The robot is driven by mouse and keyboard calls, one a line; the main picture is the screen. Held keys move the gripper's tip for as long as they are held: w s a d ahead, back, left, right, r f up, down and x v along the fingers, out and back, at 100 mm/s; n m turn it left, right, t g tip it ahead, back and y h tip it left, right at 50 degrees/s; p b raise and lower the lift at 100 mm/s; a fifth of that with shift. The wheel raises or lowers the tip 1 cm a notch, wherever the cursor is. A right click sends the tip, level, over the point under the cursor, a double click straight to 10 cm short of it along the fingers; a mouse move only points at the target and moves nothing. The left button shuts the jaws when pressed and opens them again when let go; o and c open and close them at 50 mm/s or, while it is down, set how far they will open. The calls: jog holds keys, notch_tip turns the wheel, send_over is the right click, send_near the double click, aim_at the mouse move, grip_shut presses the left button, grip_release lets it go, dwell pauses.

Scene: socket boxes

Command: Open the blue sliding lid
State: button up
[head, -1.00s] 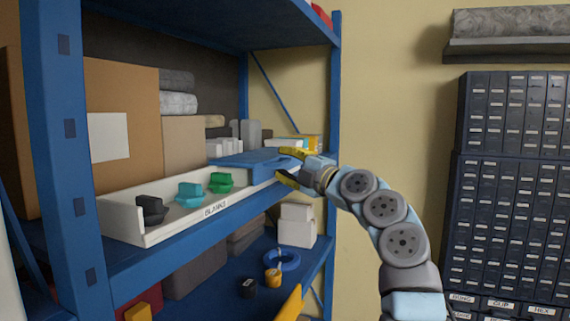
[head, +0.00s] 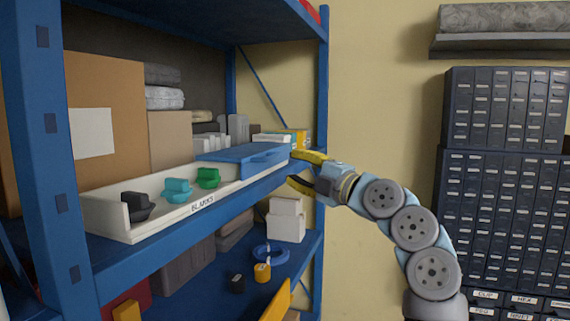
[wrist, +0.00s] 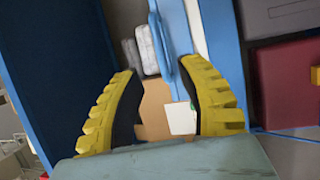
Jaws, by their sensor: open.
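The blue sliding lid (head: 243,153) covers the right end of a long white box (head: 160,208) labelled BLANKS on the shelf. The left part of the box is uncovered. Black (head: 136,206), teal (head: 178,190) and green (head: 208,178) pieces sit in that part. My gripper (head: 296,168) is open at the lid's right end, its yellow fingers spread. In the head view I cannot tell if they touch the lid. In the wrist view, a blue lid part with a raised handle (wrist: 164,50) shows between the yellow fingers, nearer the right finger.
Cardboard boxes (head: 105,115) and grey rolls stand behind the white box. A blue shelf post (head: 322,120) rises close by my gripper. The lower shelf holds a blue ring (head: 270,254) and a white box (head: 286,222). Drawer cabinets (head: 500,190) stand at the right.

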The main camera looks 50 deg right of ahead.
jog(key=s, duration=0.4)
jog(key=shift+d+f, duration=0.1)
jog(key=shift+f, duration=0.3)
